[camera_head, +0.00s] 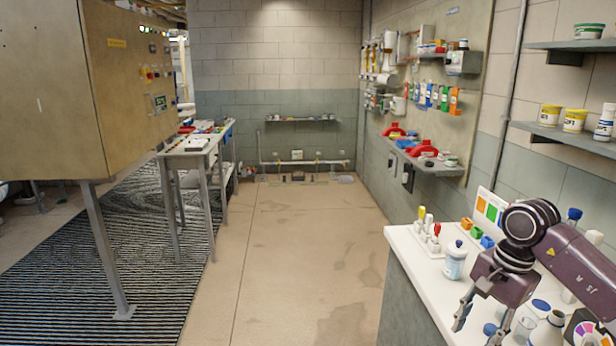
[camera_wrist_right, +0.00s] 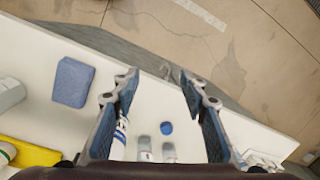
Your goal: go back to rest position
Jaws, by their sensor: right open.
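My right gripper (camera_head: 478,331) hangs at the lower right of the head view, over the near part of the white counter (camera_head: 408,237). Its two fingers are spread with nothing between them. In the right wrist view the open fingers (camera_wrist_right: 157,88) point toward the counter's edge, with the floor beyond. A white bottle with a blue cap (camera_head: 455,262) stands on the counter to the left of the gripper in the head view. My left arm and gripper are not in view.
Several bottles and jars, including a white bottle (camera_head: 548,330), crowd the counter by the gripper. A blue block (camera_wrist_right: 73,82) lies on it in the wrist view. Wall shelves (camera_head: 575,135) are at right, a big cabinet (camera_head: 120,90) at left. The floor (camera_head: 290,260) between is clear.

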